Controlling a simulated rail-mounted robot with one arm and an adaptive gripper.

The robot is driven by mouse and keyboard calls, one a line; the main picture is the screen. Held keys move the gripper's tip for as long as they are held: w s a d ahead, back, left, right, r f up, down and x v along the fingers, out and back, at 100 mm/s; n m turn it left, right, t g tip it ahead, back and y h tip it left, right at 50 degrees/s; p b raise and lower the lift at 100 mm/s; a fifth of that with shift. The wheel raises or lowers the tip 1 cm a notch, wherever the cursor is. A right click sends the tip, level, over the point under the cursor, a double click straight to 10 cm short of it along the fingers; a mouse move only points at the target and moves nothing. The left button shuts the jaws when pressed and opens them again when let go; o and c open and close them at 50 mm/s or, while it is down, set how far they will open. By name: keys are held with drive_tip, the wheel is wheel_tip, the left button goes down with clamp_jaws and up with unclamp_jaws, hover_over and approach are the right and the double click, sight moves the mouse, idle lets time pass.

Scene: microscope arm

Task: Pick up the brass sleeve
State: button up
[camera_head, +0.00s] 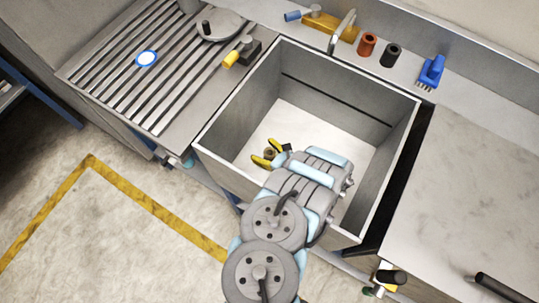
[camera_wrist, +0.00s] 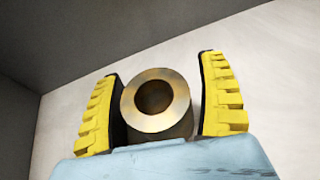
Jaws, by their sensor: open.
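The brass sleeve (camera_wrist: 176,124) is a short hollow cylinder with a dull gold end face, seen in the wrist view with its open bore towards the camera. My gripper (camera_wrist: 166,95) has yellow ribbed fingers, open, one on each side of the sleeve. The left finger looks very close to the sleeve; a small gap shows on the right. I cannot tell whether either finger touches it. In the head view my gripper (camera_head: 270,155) reaches down into the sink, and the sleeve (camera_head: 269,152) shows small between the fingers. Its lower part is hidden by my gripper.
The deep steel sink (camera_head: 236,105) has high walls around my arm. A ribbed drainboard (camera_head: 115,85) lies left, with a yellow-tipped block (camera_head: 243,52) near the sink. A tap (camera_head: 342,32), a reddish cylinder (camera_head: 367,43), a dark cylinder (camera_head: 390,55) and a blue brush (camera_head: 432,71) stand behind.

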clamp_jaws()
drive_tip(key=shift+r, duration=0.1)
idle(0.4)
wheel_tip(320, 180, up, 28)
drive_tip(key=p, duration=2.1)
drive_tip(key=shift+p, duration=0.35)
